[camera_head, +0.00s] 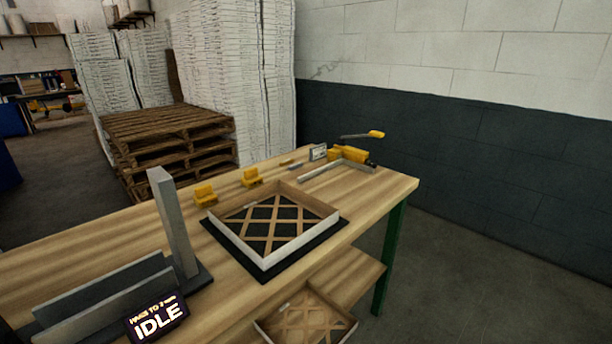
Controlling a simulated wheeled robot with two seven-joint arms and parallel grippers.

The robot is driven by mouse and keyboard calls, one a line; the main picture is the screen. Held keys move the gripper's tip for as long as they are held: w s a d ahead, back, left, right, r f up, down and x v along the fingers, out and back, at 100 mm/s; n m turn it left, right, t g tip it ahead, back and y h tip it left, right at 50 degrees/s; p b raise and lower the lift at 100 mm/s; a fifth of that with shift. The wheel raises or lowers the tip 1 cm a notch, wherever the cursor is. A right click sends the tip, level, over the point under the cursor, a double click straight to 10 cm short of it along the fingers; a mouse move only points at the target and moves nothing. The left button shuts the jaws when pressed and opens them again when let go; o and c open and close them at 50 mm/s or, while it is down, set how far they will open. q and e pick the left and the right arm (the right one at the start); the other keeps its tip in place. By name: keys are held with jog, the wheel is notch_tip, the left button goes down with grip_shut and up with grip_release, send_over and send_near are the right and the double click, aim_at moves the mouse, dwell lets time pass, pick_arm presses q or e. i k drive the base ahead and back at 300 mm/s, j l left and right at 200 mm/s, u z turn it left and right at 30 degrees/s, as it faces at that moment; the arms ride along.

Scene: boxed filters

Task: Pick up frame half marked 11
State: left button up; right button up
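A square frame with a tan lattice and pale walls (327,223) lies on a black mat (216,235) on the wooden workbench (365,215). A similar latticed frame (300,322) sits lower down, at the shelf below the bench top, partly cut off by the bottom edge. A grey angled strip (318,172) lies at the far right of the bench. I cannot read a mark 11 on any of them. Neither of my grippers is in view.
An upright grey post (173,222) and long grey panels (100,290) stand at the left, behind a sign reading IDLE (157,318). Two yellow blocks (205,194) and a yellow tool (347,155) sit along the back. Pallets (165,125) stand behind.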

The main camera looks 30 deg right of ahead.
aim_at(351, 323)
jog(key=i+l+z, duration=0.2)
jog(key=i, duration=0.2)
jog(key=i+l+z, duration=0.15)
jog(key=i, duration=0.25)
